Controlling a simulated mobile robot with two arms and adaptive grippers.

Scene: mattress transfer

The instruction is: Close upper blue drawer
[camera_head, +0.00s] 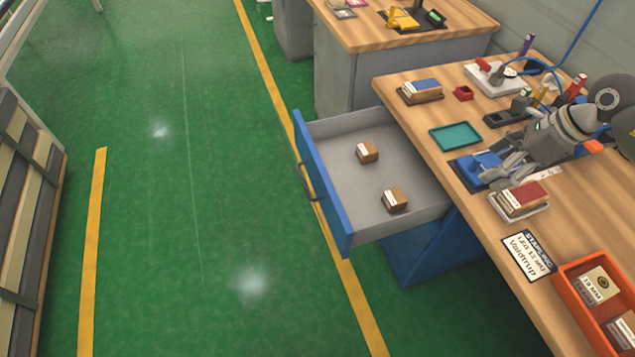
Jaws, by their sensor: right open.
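The upper blue drawer (325,195) is pulled far out from under the wooden workbench. Its blue front faces left and carries a dark handle (310,182). Two small brown boxes lie inside on the grey floor, one farther back (367,152) and one nearer (395,200). My right gripper (488,174) is open over the bench top, to the right of the drawer and apart from its front. It overlaps a blue item (470,168) in the picture; I cannot tell whether they touch. My left gripper is not in view.
The workbench (425,133) holds a teal tray (456,136), a red-topped box (522,198), a label card (529,256) and an orange bin (575,292). Another bench (400,38) stands behind. Green floor (200,200) left of the drawer is clear; a slatted stack (25,200) stands far left.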

